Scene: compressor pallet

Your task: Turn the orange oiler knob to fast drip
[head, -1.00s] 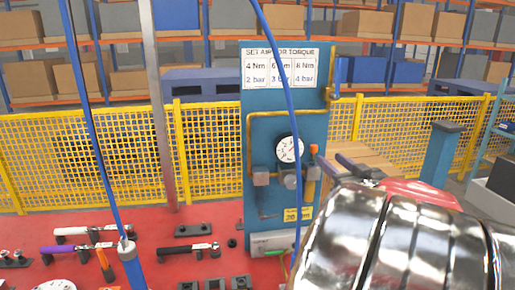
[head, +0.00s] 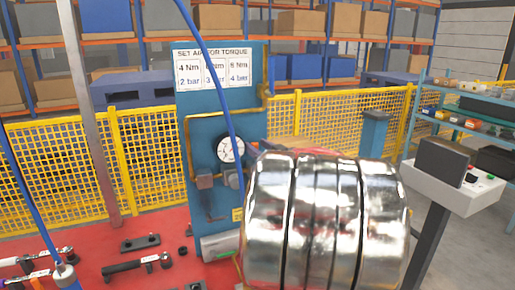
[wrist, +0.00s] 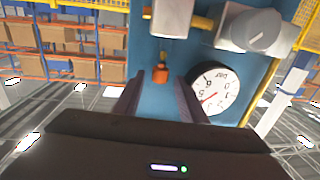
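The orange oiler knob (wrist: 160,75) shows in the wrist view, on a short yellowish stem below a pale block (wrist: 172,18). My gripper (wrist: 159,85) is open, its two dark fingers pointing at the knob. The knob appears between the fingertips in the picture, with blue panel showing on both sides and no visible contact; how far away it is I cannot tell. In the head view my shiny arm covers the knob and the gripper. The blue panel (head: 213,127) carries a torque and pressure chart (head: 214,69).
A round pressure gauge (wrist: 223,90) sits close beside the right finger in the wrist view; it also shows in the head view (head: 230,149). Yellow pipe (head: 190,150) runs along the panel. A blue hose (head: 215,75) hangs in front. Tools lie on the red table (head: 95,250).

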